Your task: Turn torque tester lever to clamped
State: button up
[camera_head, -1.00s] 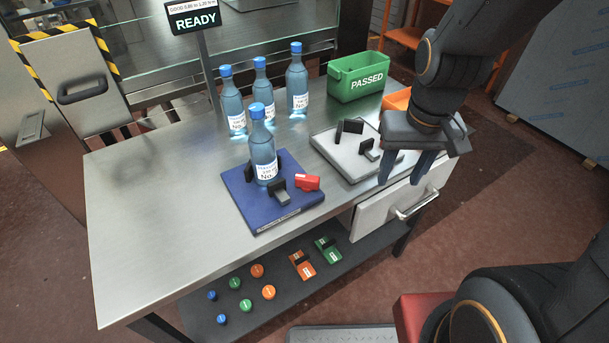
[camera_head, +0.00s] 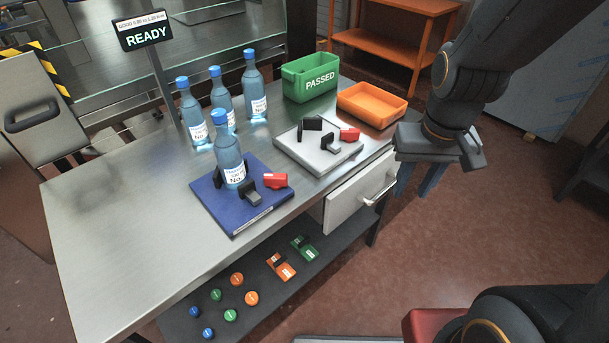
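A blue-based fixture (camera_head: 216,207) sits near the table's front edge, with dark jaws around a blue-capped bottle (camera_head: 232,166) standing upright. A red lever (camera_head: 275,181) is at its right side. A light grey fixture (camera_head: 293,150) stands behind it to the right, with dark jaws, no bottle, and its own red lever (camera_head: 349,134). The labels are too small to tell which fixture is the torque tester. My gripper (camera_head: 417,182) points down beyond the table's right end, its blue fingers apart and empty. It touches neither lever.
Three more bottles (camera_head: 257,100) stand at the back beside a READY sign (camera_head: 147,35). A green PASSED bin (camera_head: 311,83) and an orange tray (camera_head: 371,105) are at the back right. A drawer (camera_head: 350,204) is below the tabletop. The table's left part (camera_head: 115,235) is clear.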

aim_at(277, 181)
jog(key=z, duration=0.8)
jog(key=k, duration=1.05)
jog(key=z, duration=0.75)
jog(key=i, duration=0.9)
jog(key=u, duration=0.85)
jog(key=i, duration=0.9)
jog(key=u, duration=1.35)
jog(key=i, duration=0.35)
jog(key=u, duration=0.4)
